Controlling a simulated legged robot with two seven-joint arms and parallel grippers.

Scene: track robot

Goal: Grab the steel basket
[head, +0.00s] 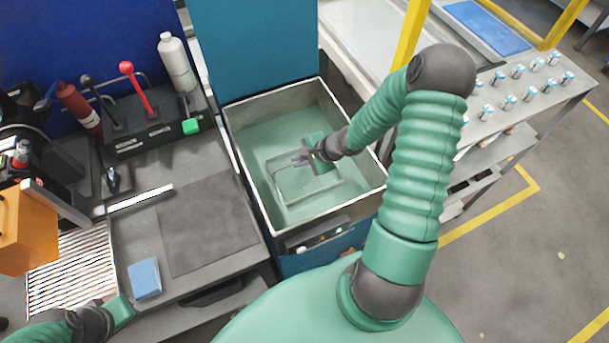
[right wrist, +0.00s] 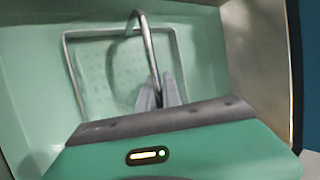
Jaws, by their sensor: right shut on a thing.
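The steel basket (head: 311,190) sits inside the open tank, low in its green interior. Its thin wire rim and a raised handle show. In the right wrist view the basket (right wrist: 69,62) shows as a rectangular rim, with the curved handle rising toward my gripper. My right gripper (head: 300,158) reaches down into the tank and is shut on the basket's handle; in the right wrist view its fingers (right wrist: 159,94) close around the handle rod. My left gripper (head: 122,311) is only partly in view at the bottom left, and its fingers are not clear.
The tank's pale rim (head: 243,172) surrounds my right gripper on all sides. A workbench at left holds a dark mat (head: 207,224), a blue block (head: 145,278), a white bottle (head: 177,62) and levers. A table with several metal pegs (head: 509,102) stands at right.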

